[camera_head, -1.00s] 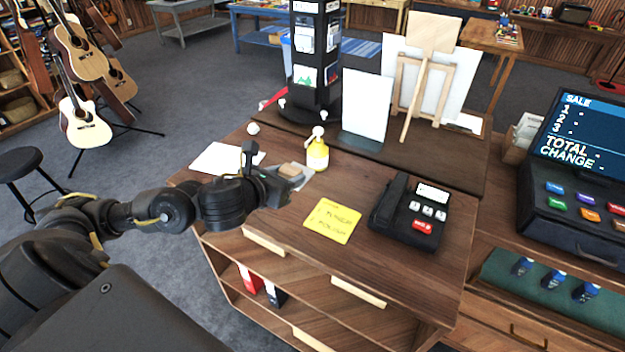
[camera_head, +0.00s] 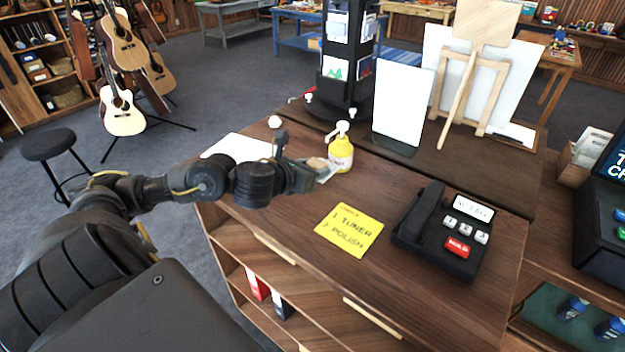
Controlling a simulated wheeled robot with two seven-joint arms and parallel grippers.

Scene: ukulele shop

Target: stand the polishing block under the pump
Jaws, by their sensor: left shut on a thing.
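The pump is a yellow bottle (camera_head: 341,155) with a white pump head, upright on the wooden counter. My left gripper (camera_head: 311,174) reaches in from the left and is shut on the small tan polishing block (camera_head: 317,163), just left of the bottle. The block is partly hidden by the gripper. I cannot tell whether it touches the surface below it. A pale grey flat patch shows beside the fingers and under the block. My right gripper is not in view.
A yellow note (camera_head: 349,230) and a black phone-like device (camera_head: 442,228) lie on the counter (camera_head: 285,222). A white sheet (camera_head: 238,148) lies behind my left arm. A white panel (camera_head: 402,105), an easel (camera_head: 470,85) and a dark display stand (camera_head: 345,70) stand behind the bottle.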

